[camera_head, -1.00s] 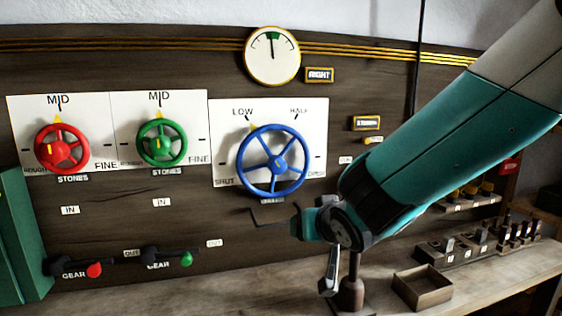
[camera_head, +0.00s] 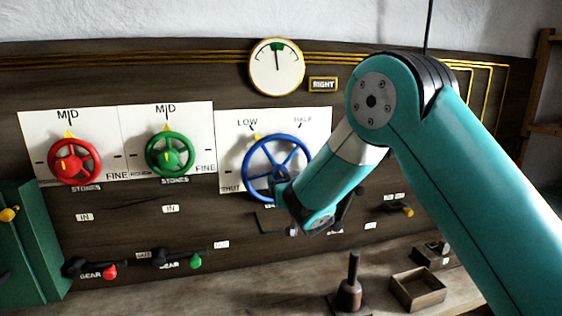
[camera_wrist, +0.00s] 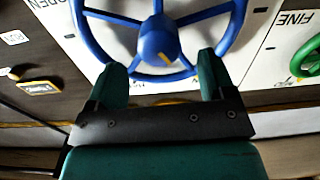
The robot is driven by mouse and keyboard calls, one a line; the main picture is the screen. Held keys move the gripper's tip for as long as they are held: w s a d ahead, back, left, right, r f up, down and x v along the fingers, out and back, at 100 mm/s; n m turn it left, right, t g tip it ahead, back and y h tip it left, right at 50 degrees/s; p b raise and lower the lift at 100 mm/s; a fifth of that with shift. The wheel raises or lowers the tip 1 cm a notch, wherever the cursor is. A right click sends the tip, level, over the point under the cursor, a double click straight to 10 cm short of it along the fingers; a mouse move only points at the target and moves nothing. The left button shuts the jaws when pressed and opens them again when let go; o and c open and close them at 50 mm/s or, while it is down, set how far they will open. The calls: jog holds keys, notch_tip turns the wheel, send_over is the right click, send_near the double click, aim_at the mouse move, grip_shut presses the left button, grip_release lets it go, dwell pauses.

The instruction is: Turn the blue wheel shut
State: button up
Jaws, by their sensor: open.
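The blue wheel (camera_head: 273,144) is mounted on a white dial plate marked SHUT, LOW and HALF. Its yellow pointer (camera_head: 258,136) sits near LOW. My arm covers the wheel's lower right part in the head view. In the wrist view the blue wheel (camera_wrist: 160,38) fills the top, with its hub just beyond my gripper (camera_wrist: 163,62). The teal fingers are apart with the wheel's rim and hub in view between and past them. I cannot tell whether they touch the rim. The gripper's fingertips are mostly hidden in the head view.
A red wheel (camera_head: 75,160) and a green wheel (camera_head: 170,153) are on plates to the left. Red (camera_head: 110,272) and green (camera_head: 195,262) gear levers are below. A round gauge (camera_head: 276,66) is above. A dark post (camera_head: 350,290) and an open box (camera_head: 418,289) stand on the bench.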

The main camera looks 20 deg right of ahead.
aim_at(282, 176)
jog(key=shift+w+p, duration=1)
jog(key=shift+w, duration=1.8)
jog(key=c, duration=0.9)
jog(key=shift+f+n+b, duration=0.15)
jog(key=shift+n+b, duration=0.15)
jog(key=shift+b, duration=0.1)
jog(key=shift+n+b, duration=0.85)
jog(key=shift+n, duration=0.15)
jog(key=n+b, duration=0.1)
jog(key=n, duration=0.1)
jog(key=shift+n+b, duration=0.4)
jog(key=n+b, duration=0.2)
jog(key=n, duration=0.4)
jog(key=shift+a+b, duration=0.15)
jog(key=shift+b, duration=0.15)
jog(key=shift+n, duration=0.3)
